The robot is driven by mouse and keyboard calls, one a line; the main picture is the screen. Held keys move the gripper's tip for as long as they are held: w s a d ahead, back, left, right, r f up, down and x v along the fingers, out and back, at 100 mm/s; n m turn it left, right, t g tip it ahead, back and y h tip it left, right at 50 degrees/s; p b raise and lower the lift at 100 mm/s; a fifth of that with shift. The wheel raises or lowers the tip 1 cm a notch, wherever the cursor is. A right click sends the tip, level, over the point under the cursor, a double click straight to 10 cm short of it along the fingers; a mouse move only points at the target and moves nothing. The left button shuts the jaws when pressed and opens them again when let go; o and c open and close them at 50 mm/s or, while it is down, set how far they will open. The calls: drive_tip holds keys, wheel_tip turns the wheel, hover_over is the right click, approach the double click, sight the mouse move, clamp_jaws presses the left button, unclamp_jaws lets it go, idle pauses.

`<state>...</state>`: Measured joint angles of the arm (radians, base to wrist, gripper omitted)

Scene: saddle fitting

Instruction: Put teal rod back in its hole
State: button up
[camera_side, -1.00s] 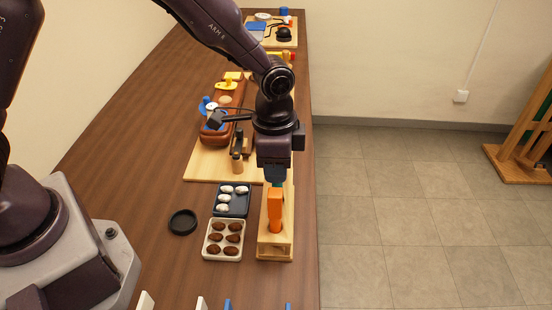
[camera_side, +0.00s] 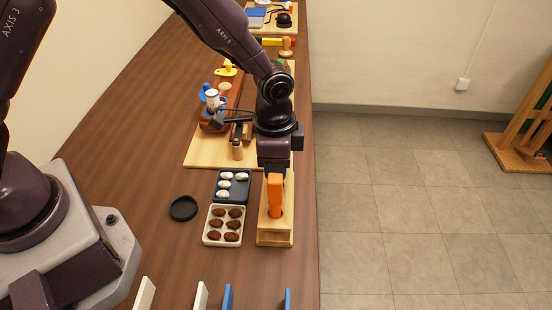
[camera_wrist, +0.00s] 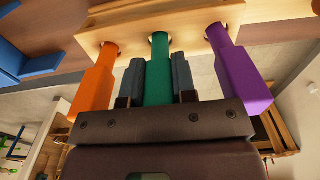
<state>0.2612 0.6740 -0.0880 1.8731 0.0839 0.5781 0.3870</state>
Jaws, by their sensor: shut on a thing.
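The teal rod (camera_wrist: 158,85) is held upright between the two fingers of my gripper (camera_wrist: 158,80), seen in the wrist view. Its narrow end meets the wooden rack (camera_wrist: 190,20) in line between the orange and purple rods. I cannot tell how deep it sits in its hole. The orange rod (camera_wrist: 93,90) stands in the rack to the left, the purple rod (camera_wrist: 243,80) to the right. In the side view my gripper is over the wooden rack (camera_side: 275,239), just behind the orange rod (camera_side: 275,192), which hides the teal rod and the fingertips.
A white tray of brown egg-shaped things (camera_side: 210,238) and a dark tray with white ones (camera_side: 243,198) stand close left of the rack. A black ring (camera_side: 183,208) lies farther left. A wooden board (camera_side: 200,158) with several objects lies behind. The table's right edge is close.

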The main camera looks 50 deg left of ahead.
drive_tip(key=o, duration=0.9)
drive_tip(key=shift+r, duration=0.1)
wheel_tip(320, 180, up, 12)
drive_tip(key=shift+a+f, duration=0.1)
drive_tip(key=shift+s+r, duration=0.1)
drive_tip(key=shift+r, duration=0.35)
drive_tip(key=s+a+r+n+t, duration=0.1)
drive_tip(key=s+a+r+n, duration=0.2)
drive_tip(key=s, duration=0.3)
drive_tip(key=s+a+r+n+t, duration=0.2)
drive_tip(key=s+a+r+n, duration=0.1)
drive_tip(key=s+a+r, duration=0.2)
drive_tip(key=s+a+r+n+t, duration=0.2)
drive_tip(key=s+a+r+n, duration=0.1)
drive_tip(key=s+a, duration=0.2)
drive_tip(key=shift+s+r, duration=0.2)
drive_tip(key=shift+s, duration=0.35)
drive_tip(key=shift+s+r, duration=0.2)
drive_tip(key=shift+s, duration=0.35)
